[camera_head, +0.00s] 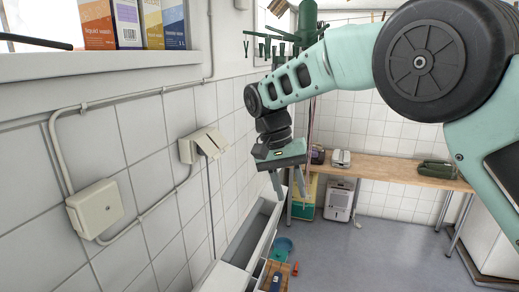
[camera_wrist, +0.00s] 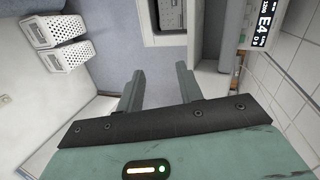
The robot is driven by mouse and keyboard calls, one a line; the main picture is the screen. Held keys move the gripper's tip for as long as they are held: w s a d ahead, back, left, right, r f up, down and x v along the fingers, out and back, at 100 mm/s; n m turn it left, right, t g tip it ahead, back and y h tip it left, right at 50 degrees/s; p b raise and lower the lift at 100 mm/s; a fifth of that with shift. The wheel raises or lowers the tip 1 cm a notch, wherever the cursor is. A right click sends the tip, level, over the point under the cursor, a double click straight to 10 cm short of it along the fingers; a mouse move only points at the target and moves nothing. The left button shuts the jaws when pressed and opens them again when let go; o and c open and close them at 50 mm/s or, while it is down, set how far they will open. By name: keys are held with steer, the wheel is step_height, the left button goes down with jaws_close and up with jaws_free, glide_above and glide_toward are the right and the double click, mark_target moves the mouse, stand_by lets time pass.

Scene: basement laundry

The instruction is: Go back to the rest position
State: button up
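My gripper (camera_head: 288,185) hangs from my raised arm in the middle of the head view, fingers pointing down and spread apart. In the wrist view my two fingers (camera_wrist: 158,88) also stand wide apart with nothing between them. The gripper is in the air, in front of the tiled left wall and above the floor. It touches nothing that I can see.
A wooden bench (camera_head: 390,170) stands along the back wall, with a white dehumidifier (camera_head: 339,200) under it. A trough (camera_head: 252,232) runs along the left wall. A wall box (camera_head: 95,208) is at left. White baskets (camera_wrist: 62,55) show in the wrist view. The middle floor is clear.

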steer(key=s+d+f+n+t+y, duration=0.15)
steer(key=s+d, duration=0.35)
steer(key=d, duration=0.6)
steer(key=s+d+f+n+t+y, duration=0.1)
steer(key=s+d+f+t+y, duration=0.15)
steer(key=s+d, duration=0.6)
steer(key=s+d+f, duration=0.3)
steer(key=s+d, duration=0.2)
steer(key=d, duration=0.2)
steer(key=s+a+f+n+g+b, duration=0.1)
steer(key=s+a+f+n+b, duration=0.3)
steer(key=s+a+f+b, duration=0.2)
steer(key=s+a+f+n+g+b, duration=0.1)
steer(key=s+a+f+n+b, duration=0.3)
steer(key=s+a+f+b, duration=0.3)
steer(key=a+b, duration=0.3)
steer(key=a, duration=0.2)
steer(key=shift+a+f+b, duration=0.15)
steer(key=shift+f+b, duration=0.15)
steer(key=shift+f, duration=0.05)
